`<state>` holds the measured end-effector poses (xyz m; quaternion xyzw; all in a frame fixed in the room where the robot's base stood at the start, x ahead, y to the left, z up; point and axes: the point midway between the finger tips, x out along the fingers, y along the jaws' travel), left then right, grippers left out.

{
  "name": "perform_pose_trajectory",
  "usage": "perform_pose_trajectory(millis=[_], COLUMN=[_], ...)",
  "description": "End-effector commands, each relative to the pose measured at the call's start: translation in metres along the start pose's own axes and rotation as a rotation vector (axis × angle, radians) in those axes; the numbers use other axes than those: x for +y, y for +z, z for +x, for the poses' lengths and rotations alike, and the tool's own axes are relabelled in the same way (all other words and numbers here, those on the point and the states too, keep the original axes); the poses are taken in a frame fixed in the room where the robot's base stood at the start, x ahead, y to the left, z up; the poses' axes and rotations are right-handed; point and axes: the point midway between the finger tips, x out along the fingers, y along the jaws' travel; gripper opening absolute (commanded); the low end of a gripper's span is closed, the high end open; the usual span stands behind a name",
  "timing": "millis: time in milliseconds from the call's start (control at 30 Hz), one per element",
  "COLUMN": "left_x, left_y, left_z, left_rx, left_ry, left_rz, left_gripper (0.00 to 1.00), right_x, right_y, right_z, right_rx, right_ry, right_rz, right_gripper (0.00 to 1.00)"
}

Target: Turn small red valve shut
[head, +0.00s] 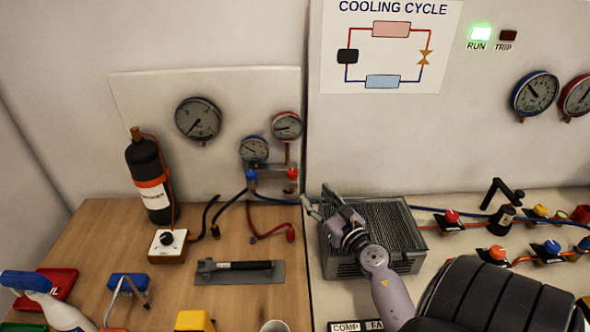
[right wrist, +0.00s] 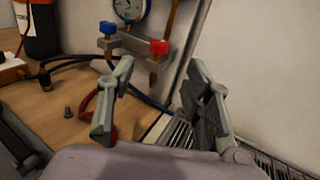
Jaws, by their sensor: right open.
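The gauge manifold (head: 270,167) at the wall carries a small red valve (head: 292,174) on its right and a blue valve (head: 251,176) on its left. In the right wrist view the red valve (right wrist: 159,48) shows beyond the fingers, between their tips. My right gripper (head: 320,199) is open and empty, to the right of and below the red valve in the head view, apart from it. Its two spread fingers (right wrist: 155,85) also show in the right wrist view. My left gripper is not in view. I cannot tell the valve's turn position.
A grey grated unit (head: 400,230) stands under my right arm. A black bottle (head: 150,178) and a flat trowel-like tool (head: 240,272) are on the wooden bench. Red and blue hoses hang near the manifold. More knobs, including a red one (head: 452,217), sit at right.

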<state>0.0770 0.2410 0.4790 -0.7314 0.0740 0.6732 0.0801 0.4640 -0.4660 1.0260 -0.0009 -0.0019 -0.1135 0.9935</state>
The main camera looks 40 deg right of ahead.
Motion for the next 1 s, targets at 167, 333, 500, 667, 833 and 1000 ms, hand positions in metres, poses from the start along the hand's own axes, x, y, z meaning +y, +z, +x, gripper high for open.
perform_pose_trajectory(millis=[167, 333, 500, 667, 833, 1000], left_x=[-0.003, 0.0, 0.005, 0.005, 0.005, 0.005], left_y=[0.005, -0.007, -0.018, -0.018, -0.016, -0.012], left_z=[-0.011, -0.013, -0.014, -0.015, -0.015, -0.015], left_rx=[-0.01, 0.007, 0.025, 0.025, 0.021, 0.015], left_ry=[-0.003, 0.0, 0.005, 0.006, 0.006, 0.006], left_rz=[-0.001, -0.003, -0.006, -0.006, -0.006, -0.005], left_gripper=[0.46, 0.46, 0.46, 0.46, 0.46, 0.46], right_x=[0.0, 0.0, 0.0, 0.0, 0.0, 0.0], right_y=[0.003, 0.002, 0.001, 0.0, 0.0, 0.0], right_z=[0.042, 0.078, 0.104, 0.117, 0.12, 0.119], right_rx=[-0.003, -0.002, -0.001, 0.0, 0.0, 0.0], right_ry=[0.001, 0.0, 0.0, 0.0, 0.0, 0.0], right_rz=[0.0, 0.001, 0.0, 0.0, -0.001, -0.001], right_gripper=[0.46, 0.46, 0.46, 0.46, 0.46, 0.46])
